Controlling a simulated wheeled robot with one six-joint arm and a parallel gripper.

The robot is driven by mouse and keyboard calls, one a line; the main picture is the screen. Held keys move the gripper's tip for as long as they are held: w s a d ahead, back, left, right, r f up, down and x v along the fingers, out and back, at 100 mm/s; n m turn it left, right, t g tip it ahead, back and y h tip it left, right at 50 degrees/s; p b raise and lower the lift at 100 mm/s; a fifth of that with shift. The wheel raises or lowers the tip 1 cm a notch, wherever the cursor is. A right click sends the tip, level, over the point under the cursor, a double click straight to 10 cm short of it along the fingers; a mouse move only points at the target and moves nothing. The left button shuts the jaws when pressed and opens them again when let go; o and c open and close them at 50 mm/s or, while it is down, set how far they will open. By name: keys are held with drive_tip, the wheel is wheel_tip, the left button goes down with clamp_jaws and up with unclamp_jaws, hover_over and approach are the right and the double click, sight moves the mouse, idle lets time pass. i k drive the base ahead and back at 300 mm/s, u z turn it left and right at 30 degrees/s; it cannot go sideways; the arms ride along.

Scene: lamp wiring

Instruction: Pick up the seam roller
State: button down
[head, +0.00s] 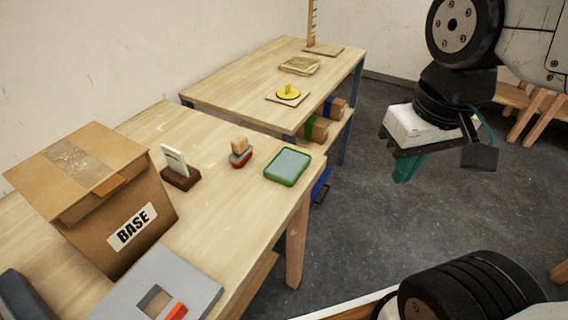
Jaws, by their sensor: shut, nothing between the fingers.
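I cannot tell for sure which thing is the seam roller. A small piece with a pale wooden top and a red and grey lower part (240,152) stands on the near table (222,215), and it may be the roller. My gripper (403,174) is at the right, with green fingers shut and empty. It hangs in the air over the dark floor, well to the right of the tables and apart from everything on them.
The near table also holds a cardboard box marked BASE (92,190), a brown holder with a pale card (178,170), a green-rimmed tray (288,166) and a grey plate with a square hole (130,292).

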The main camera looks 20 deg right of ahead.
sight(240, 148)
drive_tip(key=u, duration=4.1)
drive_tip(key=k, duration=1.65)
drive_tip(key=z, duration=1.55)
drive_tip(key=i, duration=0.5)
